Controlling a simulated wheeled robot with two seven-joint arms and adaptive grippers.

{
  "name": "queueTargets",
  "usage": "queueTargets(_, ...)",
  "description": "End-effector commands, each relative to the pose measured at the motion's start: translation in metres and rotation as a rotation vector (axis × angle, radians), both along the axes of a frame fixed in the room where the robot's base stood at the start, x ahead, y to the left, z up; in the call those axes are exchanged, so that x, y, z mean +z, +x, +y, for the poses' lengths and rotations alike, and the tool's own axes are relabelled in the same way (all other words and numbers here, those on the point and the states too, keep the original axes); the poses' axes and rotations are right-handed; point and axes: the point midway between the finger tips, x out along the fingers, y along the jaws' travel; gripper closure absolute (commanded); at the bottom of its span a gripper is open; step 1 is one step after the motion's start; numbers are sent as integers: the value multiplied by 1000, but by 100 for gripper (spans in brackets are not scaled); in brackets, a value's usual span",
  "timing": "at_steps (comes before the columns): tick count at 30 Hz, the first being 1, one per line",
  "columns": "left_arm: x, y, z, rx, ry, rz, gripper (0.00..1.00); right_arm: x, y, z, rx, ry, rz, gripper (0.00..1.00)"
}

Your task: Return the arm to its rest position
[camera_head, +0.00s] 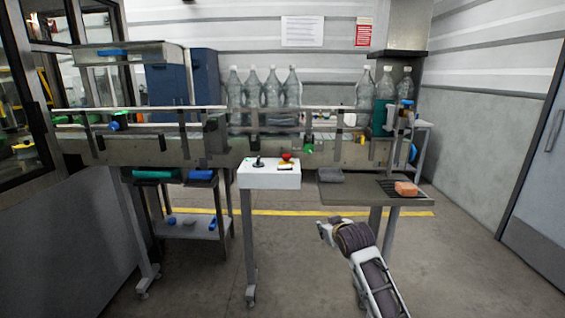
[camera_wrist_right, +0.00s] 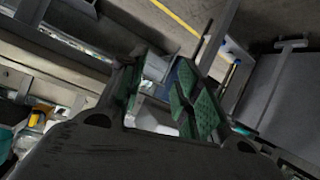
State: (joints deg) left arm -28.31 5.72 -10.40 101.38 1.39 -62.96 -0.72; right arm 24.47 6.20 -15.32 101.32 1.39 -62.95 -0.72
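My right arm (camera_head: 374,275) rises from the bottom edge of the head view, right of centre. Its gripper (camera_head: 326,232) points up and to the left, below the small side table and apart from it. In the right wrist view the two green-padded fingers of the right gripper (camera_wrist_right: 162,95) stand apart. I see nothing held between them. My left arm and left gripper are not in view.
A conveyor (camera_head: 270,148) carries several clear bottles (camera_head: 292,88). A white control box (camera_head: 268,175) with a red button stands in front. The floor at right is clear.

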Motion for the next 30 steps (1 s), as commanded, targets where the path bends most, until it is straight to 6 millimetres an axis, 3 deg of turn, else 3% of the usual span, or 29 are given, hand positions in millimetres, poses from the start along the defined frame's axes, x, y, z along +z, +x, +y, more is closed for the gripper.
queueTargets(3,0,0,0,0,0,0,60,-45,-15,-8,-14,7,65,67)
queueTargets(14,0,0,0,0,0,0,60,-164,-72,-28,-50,19,248,67)
queueTargets(23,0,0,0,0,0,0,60,-256,-137,-39,-73,22,402,67)
queueTargets(30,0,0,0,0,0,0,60,-322,-200,-43,-84,20,526,67)
